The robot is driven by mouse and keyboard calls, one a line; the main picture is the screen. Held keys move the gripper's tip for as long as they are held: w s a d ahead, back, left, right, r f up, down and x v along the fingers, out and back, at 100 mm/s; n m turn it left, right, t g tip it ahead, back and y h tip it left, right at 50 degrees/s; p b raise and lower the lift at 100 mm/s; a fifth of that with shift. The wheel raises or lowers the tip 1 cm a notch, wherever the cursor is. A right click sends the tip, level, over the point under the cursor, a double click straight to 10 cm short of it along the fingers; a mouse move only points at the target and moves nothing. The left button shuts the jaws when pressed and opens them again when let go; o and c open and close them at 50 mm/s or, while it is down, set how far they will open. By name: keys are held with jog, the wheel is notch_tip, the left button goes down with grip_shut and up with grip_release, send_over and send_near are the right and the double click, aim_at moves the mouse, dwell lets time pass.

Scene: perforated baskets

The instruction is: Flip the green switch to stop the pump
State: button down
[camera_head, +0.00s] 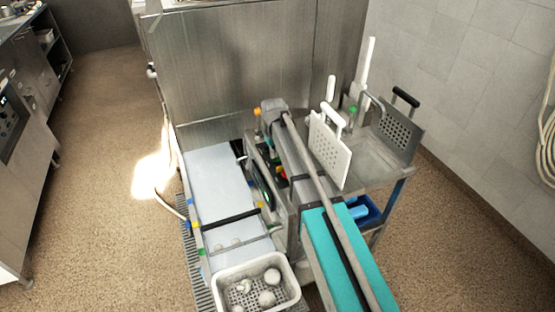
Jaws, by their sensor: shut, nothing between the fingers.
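A small green part (283,180), which may be the green switch, shows beside a red part (281,172) on the machine's control side, in the middle of the picture. Both are tiny and partly covered by the grey tubular parts above them, so the switch's position cannot be read. A dark display panel (264,193) with a green glow sits just left of and below them. No pump can be made out.
A pale conveyor bed (217,174) runs along the left, with a white perforated basket (220,277) of round pale items at its front. Floor at left is clear.

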jog(key=shift+f+b, duration=0.55)
jog(key=shift+f, duration=0.05)
dwell(0.5)
jog(key=shift+r, duration=0.15)
jog(key=shift+r+p, duration=3.4)
jog(key=shift+p, duration=0.2)
jog(key=s+d+m, duration=0.2)
jog(key=s+d, duration=0.7)
jog(key=s, duration=0.3)
jog(key=s+d+m, duration=0.2)
jog(key=s+d, duration=0.7)
jog(key=s, duration=0.2)
jog(key=shift+s+d+r+m, duration=0.15)
jog(key=shift+s+d+m, duration=0.15)
jog(key=shift+s+d, duration=0.1)
